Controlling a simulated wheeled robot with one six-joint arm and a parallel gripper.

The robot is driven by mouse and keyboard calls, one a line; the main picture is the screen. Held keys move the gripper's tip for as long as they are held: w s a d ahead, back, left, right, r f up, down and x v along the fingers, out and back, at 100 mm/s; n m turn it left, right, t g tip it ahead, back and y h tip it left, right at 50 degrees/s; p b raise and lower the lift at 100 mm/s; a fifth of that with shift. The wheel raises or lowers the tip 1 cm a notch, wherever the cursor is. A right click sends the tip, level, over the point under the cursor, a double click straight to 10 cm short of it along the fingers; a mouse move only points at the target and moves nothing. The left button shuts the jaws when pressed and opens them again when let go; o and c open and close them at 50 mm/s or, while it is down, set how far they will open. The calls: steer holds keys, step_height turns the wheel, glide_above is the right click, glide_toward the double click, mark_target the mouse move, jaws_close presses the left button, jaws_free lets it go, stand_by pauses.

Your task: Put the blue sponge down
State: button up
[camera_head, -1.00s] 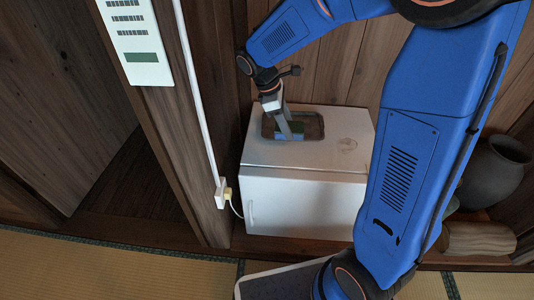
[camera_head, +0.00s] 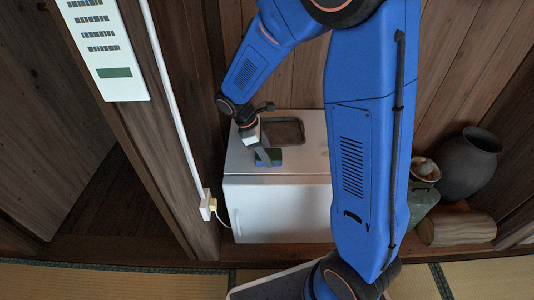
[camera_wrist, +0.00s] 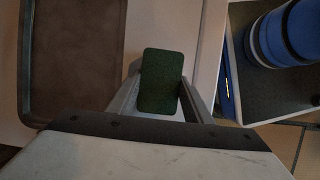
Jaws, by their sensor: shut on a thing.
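The sponge (camera_head: 270,156) has a dark green top face and a blue side. My gripper (camera_head: 266,158) is shut on it, with the fingers on either side. In the wrist view the sponge's green face (camera_wrist: 160,80) shows between the two fingers. It is over the front part of the white fridge top (camera_head: 310,166), in front of the brown tray (camera_head: 284,122) and outside it. I cannot tell whether the sponge touches the fridge top.
The tray is empty and lies to the left in the wrist view (camera_wrist: 75,60). A wooden post with a white cable (camera_head: 172,95) stands left of the fridge. A dark vase (camera_head: 468,165), a smaller pot (camera_head: 424,170) and a log (camera_head: 457,229) stand to the right.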

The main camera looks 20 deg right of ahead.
steer(key=shift+f, duration=0.1)
steer(key=o, duration=1.2)
steer(key=v, duration=1.2)
steer(key=s+d+r+m+t+y, duration=0.25)
steer(key=s+d+r+m, duration=0.5)
steer(key=s, duration=0.45)
steer(key=s+d+r+m+t+y, duration=0.1)
steer(key=s+d+m+t, duration=0.1)
steer(key=s, duration=0.4)
steer(key=s+d+m+t+y, duration=0.1)
steer(key=s+d+m, duration=0.1)
steer(key=s+m, duration=0.3)
steer(key=shift+s+d+r+t, duration=0.3)
steer(key=shift+s+r+t, duration=0.1)
steer(key=shift+s, duration=0.65)
